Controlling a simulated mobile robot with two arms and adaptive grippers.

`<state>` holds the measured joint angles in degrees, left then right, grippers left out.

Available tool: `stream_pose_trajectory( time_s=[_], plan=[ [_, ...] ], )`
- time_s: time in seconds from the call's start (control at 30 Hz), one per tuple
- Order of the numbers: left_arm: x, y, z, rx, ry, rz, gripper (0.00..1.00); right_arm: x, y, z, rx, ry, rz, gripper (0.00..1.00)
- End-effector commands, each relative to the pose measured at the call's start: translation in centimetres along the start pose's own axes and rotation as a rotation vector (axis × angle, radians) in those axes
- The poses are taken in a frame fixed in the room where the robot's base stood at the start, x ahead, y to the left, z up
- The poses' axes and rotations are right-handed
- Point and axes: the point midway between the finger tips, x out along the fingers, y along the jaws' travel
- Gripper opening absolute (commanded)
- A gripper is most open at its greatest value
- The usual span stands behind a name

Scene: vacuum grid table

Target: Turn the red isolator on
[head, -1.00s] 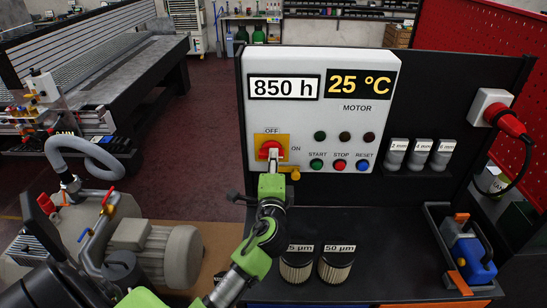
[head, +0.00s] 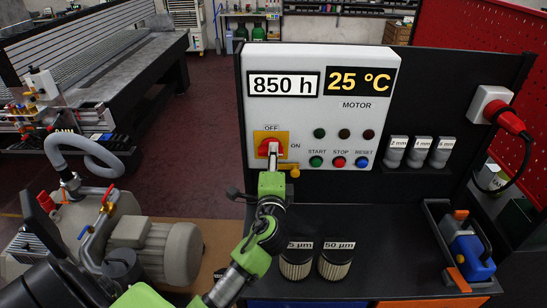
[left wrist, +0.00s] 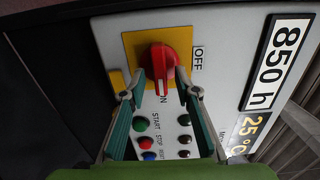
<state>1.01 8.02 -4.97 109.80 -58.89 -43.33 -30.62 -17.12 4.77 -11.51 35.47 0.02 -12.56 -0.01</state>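The red isolator knob (head: 267,147) sits on a yellow plate (head: 284,139) at the lower left of the white control panel (head: 300,107). OFF is above it and ON to its right. In the left wrist view the knob (left wrist: 172,62) shows a white mark on its handle toward the ON side; its exact angle is hard to judge. My left gripper (left wrist: 159,95) is open, its two fingertips apart on either side of the handle's end. I cannot tell whether they touch it. In the head view the gripper (head: 271,162) partly covers the knob. My right gripper is not in view.
START, STOP and RESET buttons (head: 340,162) lie right of the knob, with several dark lamps above. A pump with a grey hose (head: 165,250) stands at left. Two filters (head: 336,264) stand on the black shelf. A red plug (head: 508,120) is at right.

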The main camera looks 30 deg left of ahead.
Motion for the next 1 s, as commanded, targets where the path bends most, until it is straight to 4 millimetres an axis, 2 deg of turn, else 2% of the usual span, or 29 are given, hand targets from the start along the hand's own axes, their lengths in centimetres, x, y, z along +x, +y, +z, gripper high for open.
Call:
stream_pose_trajectory(
  time_s=[0.17,0.4,0.6,0.77,1.0],
  plan=[
    [-2.5,0.1,-0.1,-0.002,0.002,0.003,0.29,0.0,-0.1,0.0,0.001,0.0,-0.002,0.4],
    [-7.8,0.2,-0.1,-0.001,0.002,0.005,0.29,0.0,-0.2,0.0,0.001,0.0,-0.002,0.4],
    [-10.8,0.1,-0.1,0.0,0.002,0.004,0.29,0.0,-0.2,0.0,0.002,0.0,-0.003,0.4],
    [-11.7,0.1,-0.1,0.0,0.001,0.002,0.29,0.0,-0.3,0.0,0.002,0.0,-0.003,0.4],
    [-11.8,0.0,-0.1,0.0,0.001,0.001,0.29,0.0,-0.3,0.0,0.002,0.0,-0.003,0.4]
  ],
)
